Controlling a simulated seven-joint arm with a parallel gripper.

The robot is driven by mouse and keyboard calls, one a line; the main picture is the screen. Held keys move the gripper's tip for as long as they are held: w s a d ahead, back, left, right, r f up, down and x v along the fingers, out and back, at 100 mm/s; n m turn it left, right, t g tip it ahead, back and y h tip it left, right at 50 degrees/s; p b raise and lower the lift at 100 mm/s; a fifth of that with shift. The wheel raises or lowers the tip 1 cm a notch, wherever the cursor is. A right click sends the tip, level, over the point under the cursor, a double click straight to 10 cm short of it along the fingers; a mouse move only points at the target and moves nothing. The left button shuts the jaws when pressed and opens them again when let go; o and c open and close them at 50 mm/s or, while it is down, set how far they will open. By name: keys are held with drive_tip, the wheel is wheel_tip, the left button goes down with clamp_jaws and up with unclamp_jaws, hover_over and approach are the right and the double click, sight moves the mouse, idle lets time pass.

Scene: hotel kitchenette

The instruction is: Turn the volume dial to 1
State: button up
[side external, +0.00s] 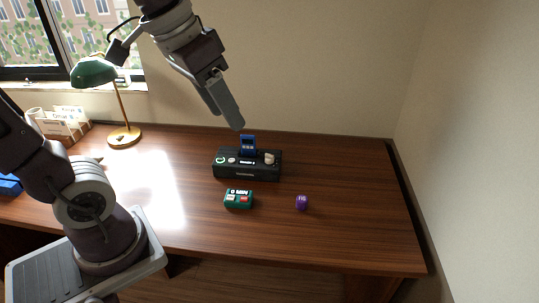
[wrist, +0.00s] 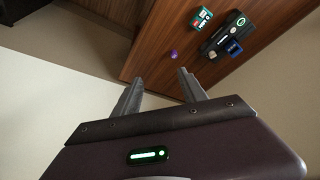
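A black dock-like device (side external: 246,172) stands on the wooden desk, with a blue device (side external: 248,144) upright in it. Its top has a round green-ringed control (side external: 220,160) at the left and a pale knob (side external: 269,158) at the right; I cannot read a dial setting. The black device also shows at the upper right of the wrist view (wrist: 222,37). My gripper (side external: 238,122) is in the air above and behind the device, touching nothing. In the wrist view its two fingers (wrist: 158,84) are spread apart with nothing between them.
A green box with a red patch (side external: 238,199) sits in front of the device, and a purple die-like object (side external: 301,202) lies to its right. A green lamp (side external: 124,136) and a paper holder (side external: 64,125) stand at the left. The desk's right side is clear; walls stand behind and right.

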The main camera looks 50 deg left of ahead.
drive_tip(key=w+a+f+g, duration=0.1)
drive_tip(key=w+a+f, duration=0.15)
drive_tip(key=w, duration=0.45)
drive_tip(key=w+a+f, duration=0.1)
drive_tip(key=w+a, duration=0.3)
drive_tip(key=w, duration=0.2)
drive_tip(key=m+g, duration=0.2)
drive_tip(key=g, duration=0.1)
hover_over(269, 158)
drive_tip(key=shift+y, duration=0.3)
wheel_tip(269, 158, down, 22)
drive_tip(key=shift+w+d+f, duration=0.1)
drive_tip(key=shift+f, duration=0.15)
drive_tip(key=shift+m, duration=0.4)
drive_tip(key=f, duration=0.9)
drive_tip(key=shift+w+a, duration=0.1)
drive_tip(key=shift+a, duration=0.15)
drive_tip(key=shift+r, duration=0.1)
clamp_jaws()
